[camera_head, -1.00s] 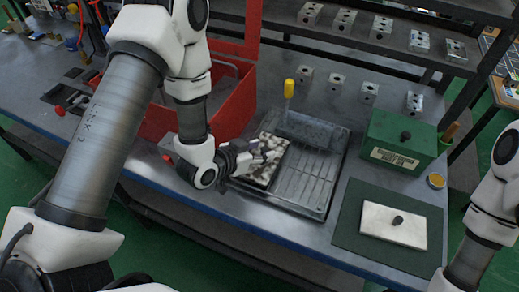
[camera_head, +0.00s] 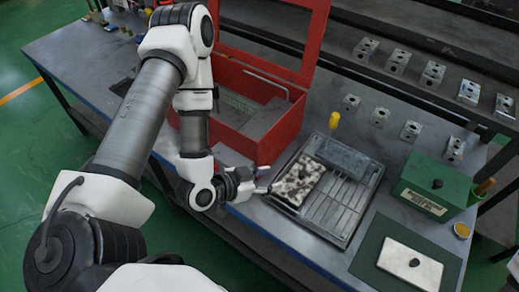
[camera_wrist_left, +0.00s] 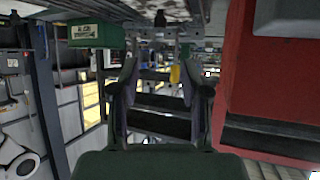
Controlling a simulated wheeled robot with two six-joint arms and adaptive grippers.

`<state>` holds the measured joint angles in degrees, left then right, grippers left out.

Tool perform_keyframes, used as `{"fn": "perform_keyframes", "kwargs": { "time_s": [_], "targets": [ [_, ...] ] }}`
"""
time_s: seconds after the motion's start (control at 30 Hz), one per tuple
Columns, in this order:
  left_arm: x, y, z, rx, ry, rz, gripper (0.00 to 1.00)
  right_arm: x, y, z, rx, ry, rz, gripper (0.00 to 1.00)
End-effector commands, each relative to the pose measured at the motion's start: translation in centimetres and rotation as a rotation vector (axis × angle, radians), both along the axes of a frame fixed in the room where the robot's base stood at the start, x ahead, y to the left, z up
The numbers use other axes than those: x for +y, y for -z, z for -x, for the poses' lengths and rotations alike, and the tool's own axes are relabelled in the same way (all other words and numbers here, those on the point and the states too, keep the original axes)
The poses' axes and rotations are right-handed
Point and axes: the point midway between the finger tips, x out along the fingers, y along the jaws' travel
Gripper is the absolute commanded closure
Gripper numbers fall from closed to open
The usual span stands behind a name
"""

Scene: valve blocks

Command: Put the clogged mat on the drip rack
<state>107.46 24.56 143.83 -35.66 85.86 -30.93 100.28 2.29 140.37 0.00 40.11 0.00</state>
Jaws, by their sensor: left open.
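The clogged mat (camera_head: 299,180), a pale slab with dark blotches, lies on the left part of the drip rack (camera_head: 335,213), a grey metal tray with slots. My left gripper (camera_head: 262,190) is open and empty just left of the mat, its fingertips close to the mat's near left edge. Its two spread fingers also show in the left wrist view (camera_wrist_left: 163,95), with nothing between them. The mat cannot be made out in the wrist view. My right gripper is not in view.
An open red toolbox (camera_head: 285,135) stands behind my left gripper. A dark grey block (camera_head: 345,157) and a yellow-handled tool (camera_head: 334,121) are at the rack's back. A green box (camera_head: 430,188) and a white plate on a green mat (camera_head: 410,263) are right. Several metal valve blocks (camera_head: 411,131) stand behind.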

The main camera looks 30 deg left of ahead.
Motion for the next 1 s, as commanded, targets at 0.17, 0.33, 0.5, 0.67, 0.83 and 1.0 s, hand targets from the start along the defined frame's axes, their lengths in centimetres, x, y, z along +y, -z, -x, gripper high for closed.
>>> {"fn": "perform_keyframes", "kwargs": {
  "time_s": [0.17,0.33,0.5,0.67,0.83,1.0],
  "targets": [
    [-0.2,1.5,0.7,0.066,0.001,-0.009,0.54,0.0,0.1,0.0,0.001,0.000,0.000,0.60],
    [0.0,10.3,7.7,0.604,-0.109,-0.098,0.54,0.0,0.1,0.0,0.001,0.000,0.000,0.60],
    [1.6,14.0,15.5,1.021,-0.360,-0.192,0.54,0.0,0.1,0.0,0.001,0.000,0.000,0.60],
    [1.9,14.1,16.5,1.068,-0.405,-0.200,0.54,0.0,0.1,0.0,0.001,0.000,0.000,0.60],
    [1.9,14.1,16.4,1.066,-0.403,-0.199,0.54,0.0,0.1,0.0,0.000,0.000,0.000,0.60],
    [1.9,14.1,16.4,1.064,-0.401,-0.199,0.54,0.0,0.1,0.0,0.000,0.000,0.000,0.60]
  ]
}}
